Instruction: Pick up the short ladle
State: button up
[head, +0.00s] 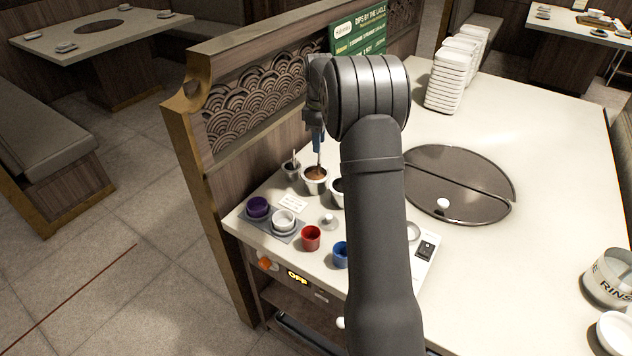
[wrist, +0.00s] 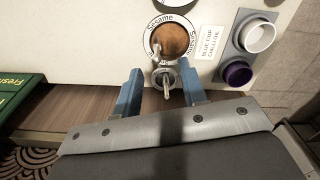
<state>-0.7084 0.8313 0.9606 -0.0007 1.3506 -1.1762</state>
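My gripper (head: 318,146) points down over the sauce wells in the head view. In the wrist view its two blue fingers (wrist: 162,84) stand wide apart. A thin metal ladle handle (wrist: 166,86) shows between them, with clear space on both sides. A metal handle (head: 319,159) also rises from the brown sesame well (head: 316,174) below my gripper. That well, labelled Sesame (wrist: 172,41), lies just ahead of the fingers in the wrist view. A smaller dark pot (head: 292,168) beside it has its own upright handle. I cannot tell which handle is the short ladle's.
A purple cup (head: 257,207), white cup (head: 284,220), red cup (head: 311,238) and blue cup (head: 341,254) stand near the front. A wooden partition (head: 260,110) borders the left side. My arm hides part of another well. The counter at right is mostly clear.

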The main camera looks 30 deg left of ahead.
aim_at(319, 162)
jog(key=f, duration=0.8)
jog(key=shift+w+a+f, duration=0.1)
jog(key=shift+w+a, duration=0.05)
jog(key=shift+w, duration=0.05)
grip_shut()
